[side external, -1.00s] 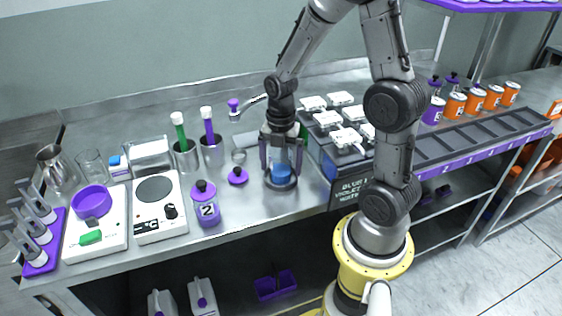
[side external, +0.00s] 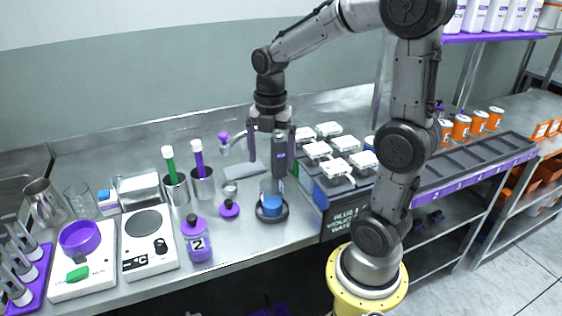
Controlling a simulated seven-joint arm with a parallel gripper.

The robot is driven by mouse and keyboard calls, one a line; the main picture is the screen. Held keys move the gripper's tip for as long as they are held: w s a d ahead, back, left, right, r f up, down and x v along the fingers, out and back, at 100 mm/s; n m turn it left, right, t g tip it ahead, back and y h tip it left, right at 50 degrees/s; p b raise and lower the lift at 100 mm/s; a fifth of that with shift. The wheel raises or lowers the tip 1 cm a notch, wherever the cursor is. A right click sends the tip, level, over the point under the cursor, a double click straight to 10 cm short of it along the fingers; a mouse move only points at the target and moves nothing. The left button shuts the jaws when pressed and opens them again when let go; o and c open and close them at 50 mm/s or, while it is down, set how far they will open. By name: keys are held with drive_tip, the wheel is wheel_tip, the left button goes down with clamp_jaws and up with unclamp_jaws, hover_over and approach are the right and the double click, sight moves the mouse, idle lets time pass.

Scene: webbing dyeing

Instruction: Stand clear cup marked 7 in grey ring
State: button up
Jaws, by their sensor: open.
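The clear cup (side external: 272,190) with blue liquid (side external: 272,205) in its lower part stands upright in the dark grey ring (side external: 258,214) on the steel bench. I cannot make out a 7 on the cup at this size. My gripper (side external: 271,158) is open and empty above and slightly behind the cup, pointing down. Its two fingers are spread apart and appear clear of the cup's rim.
A purple bottle marked 2 (side external: 197,240) and a purple lid (side external: 229,209) stand left of the ring. A dark box with several white-lidded compartments (side external: 337,168) is close on the right. The hotplate (side external: 149,245), scale (side external: 81,262) and steel beakers (side external: 203,184) are further left.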

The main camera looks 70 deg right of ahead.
drive_tip(key=s+a+r+m+t, duration=0.4)
drive_tip(key=s+a+m, duration=0.6)
drive_tip(key=m, duration=0.9)
drive_tip(key=shift+s+a+r+t, duration=0.15)
drive_tip(key=shift+a+r+t, duration=0.2)
drive_tip(key=shift+a+t, duration=0.25)
